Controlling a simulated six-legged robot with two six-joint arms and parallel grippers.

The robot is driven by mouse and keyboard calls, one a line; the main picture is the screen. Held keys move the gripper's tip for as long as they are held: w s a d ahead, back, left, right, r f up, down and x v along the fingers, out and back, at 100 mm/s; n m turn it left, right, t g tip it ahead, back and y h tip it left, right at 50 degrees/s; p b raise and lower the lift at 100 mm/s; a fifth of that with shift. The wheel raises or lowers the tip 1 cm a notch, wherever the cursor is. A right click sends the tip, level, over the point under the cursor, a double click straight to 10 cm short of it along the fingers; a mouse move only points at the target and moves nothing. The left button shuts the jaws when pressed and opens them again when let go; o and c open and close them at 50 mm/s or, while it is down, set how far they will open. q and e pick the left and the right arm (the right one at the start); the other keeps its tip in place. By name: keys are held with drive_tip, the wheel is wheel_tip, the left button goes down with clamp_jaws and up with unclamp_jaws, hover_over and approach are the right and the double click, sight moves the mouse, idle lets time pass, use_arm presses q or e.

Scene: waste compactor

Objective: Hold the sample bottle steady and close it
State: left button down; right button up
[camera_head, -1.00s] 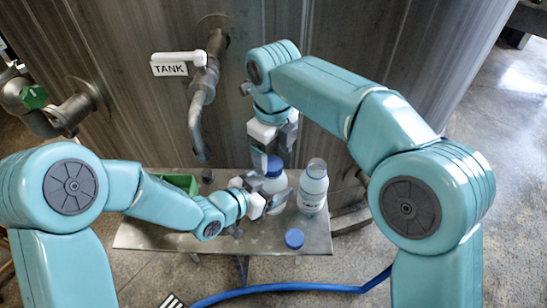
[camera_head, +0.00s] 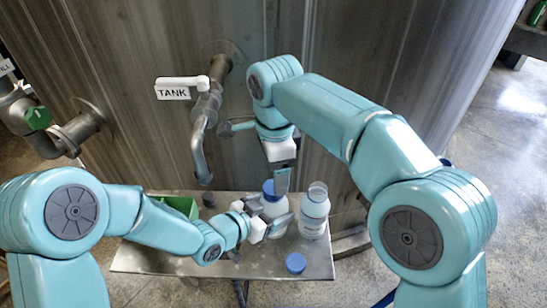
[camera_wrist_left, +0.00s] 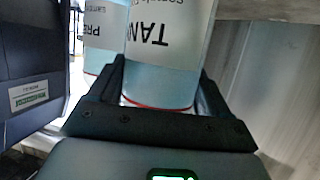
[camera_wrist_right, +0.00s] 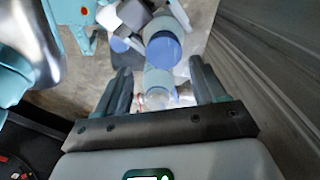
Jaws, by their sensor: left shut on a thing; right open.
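The sample bottle (camera_head: 275,207), white with a blue cap (camera_head: 269,188) on its top, stands upright at the table's middle. My left gripper (camera_head: 270,222) is shut around its body from the left. The left wrist view shows its "TAN…" label (camera_wrist_left: 155,35) upside down between the fingers. My right gripper (camera_head: 282,178) is open, pointing down, just above and beside the cap. In the right wrist view the cap (camera_wrist_right: 163,50) lies beyond the open fingers (camera_wrist_right: 163,88), not gripped. Whether the cap is fully tightened cannot be told.
An uncapped, labelled bottle (camera_head: 314,213) stands close at the right. A loose blue cap (camera_head: 296,262) lies near the front edge of the metal table (camera_head: 180,262). A green container (camera_head: 180,205) is at the left. The tank's spout (camera_head: 199,150) hangs behind.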

drive_tip(key=n, duration=0.5)
drive_tip(key=shift+r+n, duration=0.1)
drive_tip(key=shift+n, duration=0.2)
drive_tip(key=n, duration=0.5)
drive_tip(key=shift+r, duration=0.1)
drive_tip(key=n, duration=0.5)
drive_tip(key=shift+d+r+n, duration=0.1)
drive_tip(key=shift+r+n, duration=0.05)
drive_tip(key=shift+n, duration=0.15)
drive_tip(key=n, duration=0.5)
drive_tip(key=shift+r, duration=0.15)
drive_tip(key=n, duration=0.5)
drive_tip(key=shift+r+n, duration=0.15)
drive_tip(key=shift+n, duration=0.15)
drive_tip(key=n, duration=0.5)
drive_tip(key=shift+r, duration=0.2)
drive_tip(key=n, duration=0.7)
drive_tip(key=shift+w+r+n, duration=0.1)
drive_tip(key=shift+r+n, duration=0.2)
drive_tip(key=n, duration=0.4)
drive_tip(key=shift+r, duration=0.25)
drive_tip(key=shift+w+a+r, duration=0.15)
drive_tip(key=shift+a, duration=0.2)
drive_tip(key=shift+f, duration=4.05)
